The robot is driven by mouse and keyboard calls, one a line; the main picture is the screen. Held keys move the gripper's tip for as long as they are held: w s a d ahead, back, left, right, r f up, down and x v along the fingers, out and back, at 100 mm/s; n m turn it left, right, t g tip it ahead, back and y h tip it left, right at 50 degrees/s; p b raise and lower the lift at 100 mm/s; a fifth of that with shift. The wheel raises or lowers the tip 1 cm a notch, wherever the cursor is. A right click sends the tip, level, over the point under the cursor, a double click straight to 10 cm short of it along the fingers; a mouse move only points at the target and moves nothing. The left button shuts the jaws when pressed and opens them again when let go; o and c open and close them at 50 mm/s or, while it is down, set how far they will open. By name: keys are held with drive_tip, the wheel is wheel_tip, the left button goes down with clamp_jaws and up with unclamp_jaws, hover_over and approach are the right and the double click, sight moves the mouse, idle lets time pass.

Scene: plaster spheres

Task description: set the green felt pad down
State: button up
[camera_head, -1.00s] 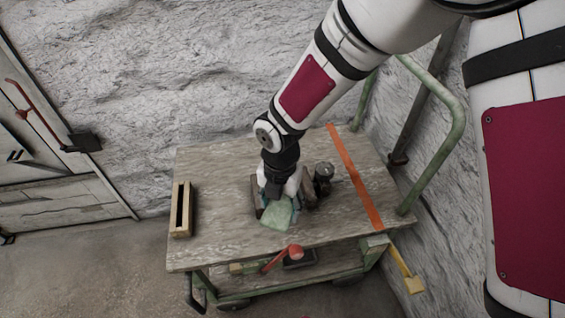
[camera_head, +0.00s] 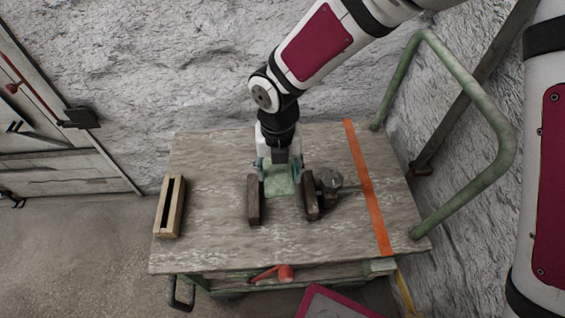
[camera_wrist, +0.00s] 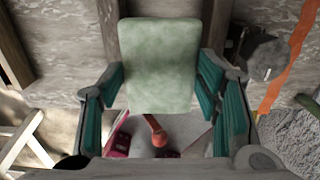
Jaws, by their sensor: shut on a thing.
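The green felt pad (camera_head: 280,182) is a pale green rectangle in my gripper (camera_head: 279,168), over the cart's wooden top, between two dark wooden blocks. In the wrist view the pad (camera_wrist: 158,65) fills the middle. My gripper (camera_wrist: 160,85) is shut on it, with teal-lined fingers at its left and right edges. The left block (camera_head: 254,200) and the right block (camera_head: 310,195) stand apart from the pad on either side. I cannot tell whether the pad touches the cart top.
A slotted pale wooden box (camera_head: 170,206) stands at the cart top's (camera_head: 215,240) left. A grey metal object (camera_head: 329,180) sits beside the right block. An orange strip (camera_head: 368,190) crosses the right side, near a green rail handle (camera_head: 490,120). The front of the top is clear.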

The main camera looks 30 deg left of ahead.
drive_tip(key=shift+w, duration=0.2)
drive_tip(key=b, duration=0.4)
approach(279, 201)
drive_tip(key=shift+d, duration=0.1)
drive_tip(key=shift+f+b, duration=2.05)
drive_tip(key=shift+f, duration=1.3)
idle(2.3)
drive_tip(key=o, duration=1)
